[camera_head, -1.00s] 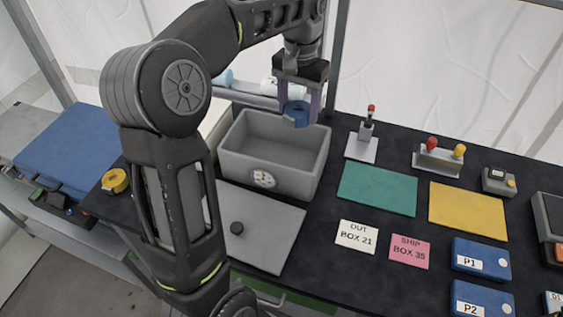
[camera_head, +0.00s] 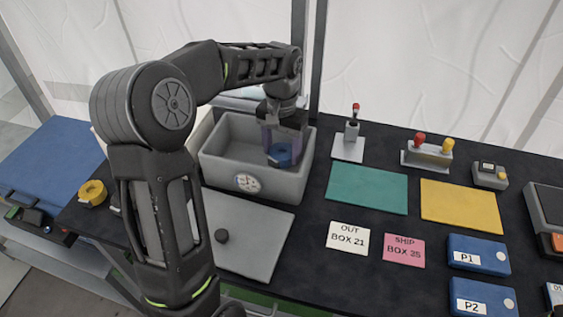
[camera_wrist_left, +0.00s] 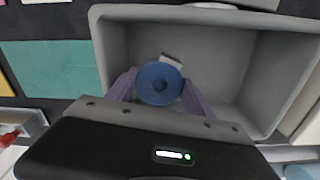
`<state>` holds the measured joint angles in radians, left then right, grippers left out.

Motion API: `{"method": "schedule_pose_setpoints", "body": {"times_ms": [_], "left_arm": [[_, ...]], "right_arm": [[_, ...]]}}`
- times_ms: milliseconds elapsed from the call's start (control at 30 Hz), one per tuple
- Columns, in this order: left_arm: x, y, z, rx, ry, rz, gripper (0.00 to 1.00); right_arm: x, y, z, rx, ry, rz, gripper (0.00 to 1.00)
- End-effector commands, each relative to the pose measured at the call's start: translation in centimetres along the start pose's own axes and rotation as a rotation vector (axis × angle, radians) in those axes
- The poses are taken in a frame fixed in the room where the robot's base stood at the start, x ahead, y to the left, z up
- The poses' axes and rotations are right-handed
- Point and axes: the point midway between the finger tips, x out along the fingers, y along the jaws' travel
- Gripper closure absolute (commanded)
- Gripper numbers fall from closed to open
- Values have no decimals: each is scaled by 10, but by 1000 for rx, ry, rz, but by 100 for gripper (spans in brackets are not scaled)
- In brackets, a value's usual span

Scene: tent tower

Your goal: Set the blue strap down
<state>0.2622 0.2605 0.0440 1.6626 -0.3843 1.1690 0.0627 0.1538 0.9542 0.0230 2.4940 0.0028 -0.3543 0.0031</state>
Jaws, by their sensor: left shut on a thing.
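The blue strap (camera_head: 280,154) is a rolled blue disc held between the fingers of my left gripper (camera_head: 282,148). In the head view it is inside the grey bin (camera_head: 222,174), near the bin's right wall. In the left wrist view the strap (camera_wrist_left: 160,84) sits between the two purple fingers (camera_wrist_left: 158,92), over the bin's floor (camera_wrist_left: 222,60). A small pale piece shows beside the strap there. I cannot tell whether the strap touches the bin floor. My right gripper is not in view.
A yellow roll (camera_head: 92,193) is at the left. A green mat (camera_head: 367,188) and a yellow mat (camera_head: 460,206) lie to the right. A lever stand (camera_head: 350,140) stands behind the green mat.

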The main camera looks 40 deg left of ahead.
Motion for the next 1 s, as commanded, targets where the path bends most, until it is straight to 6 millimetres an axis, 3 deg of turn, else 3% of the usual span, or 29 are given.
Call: {"method": "schedule_pose_setpoints", "body": {"times_ms": [333, 667, 1000], "left_arm": [[3, 0, 0, 0, 1, 0, 84], [44, 0, 0, 0, -1, 0, 84], [48, 0, 0, 0, 2, 0, 84]], "right_arm": [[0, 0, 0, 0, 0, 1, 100], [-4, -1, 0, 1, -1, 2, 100], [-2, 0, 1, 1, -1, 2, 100]]}}
